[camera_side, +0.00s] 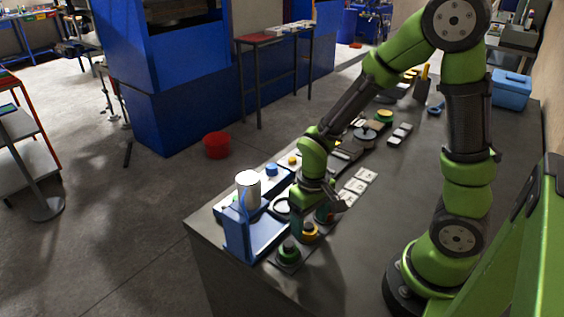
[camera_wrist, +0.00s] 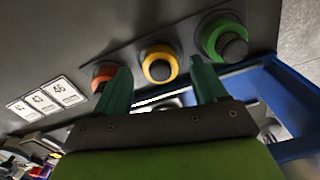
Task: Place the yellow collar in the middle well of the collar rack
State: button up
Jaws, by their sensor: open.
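The yellow collar (camera_wrist: 159,64) sits in the middle of the collar rack (camera_wrist: 127,63), between an orange collar (camera_wrist: 104,75) and a green collar (camera_wrist: 222,38). In the side view the yellow collar (camera_side: 309,233) shows just below my gripper (camera_side: 326,209), with the green collar (camera_side: 288,252) nearer the camera. My gripper (camera_wrist: 162,84) is open and empty in the wrist view. Its two green fingers stand apart, one on each side of the yellow collar in the picture, and do not visibly touch it. How deep the collar sits in the well, I cannot tell.
A blue stand (camera_side: 245,235) with a white cylinder (camera_side: 248,189) is close left of the rack. White numbered cards (camera_side: 355,190) lie behind it. A grey press-like tool (camera_side: 364,138) stands farther back. The bench is clear on the right (camera_side: 400,200).

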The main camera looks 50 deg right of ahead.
notch_tip(320, 180, up, 10)
notch_tip(320, 180, up, 11)
jog(key=m+t+y, duration=0.1)
jog(key=t+y, duration=0.1)
jog(key=t, duration=0.5)
send_over(309, 225)
jog(key=s+a, duration=0.2)
jog(key=s, duration=0.2)
jog(key=shift+s+r, duration=0.15)
jog(key=shift+r, duration=0.05)
dwell(0.4)
